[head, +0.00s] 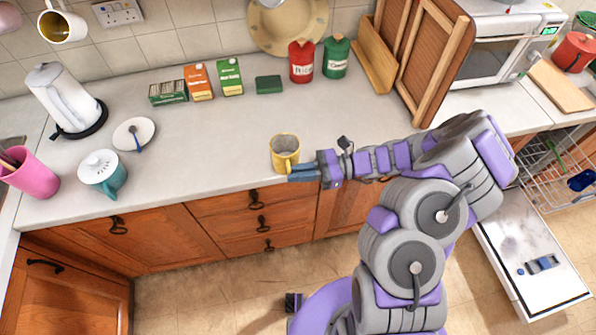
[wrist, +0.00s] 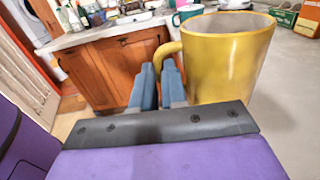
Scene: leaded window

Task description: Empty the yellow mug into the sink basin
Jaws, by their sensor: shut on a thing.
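The yellow mug (head: 285,150) is upright at the front edge of the counter in the head view. It fills the upper right of the wrist view (wrist: 228,62), with its handle toward my gripper. My gripper (head: 302,172) comes from the right, its blue fingers shut on the mug's handle, as the wrist view also shows (wrist: 160,80). I cannot tell whether the mug rests on the counter or hangs just above it. Its contents are not clear. The sink basin (wrist: 132,18) seems to lie in the far counter in the wrist view, small and mostly hidden.
Boxes (head: 199,82) and canisters (head: 302,62) line the back. The counter's middle is clear. An open dishwasher (head: 535,255) is at right.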

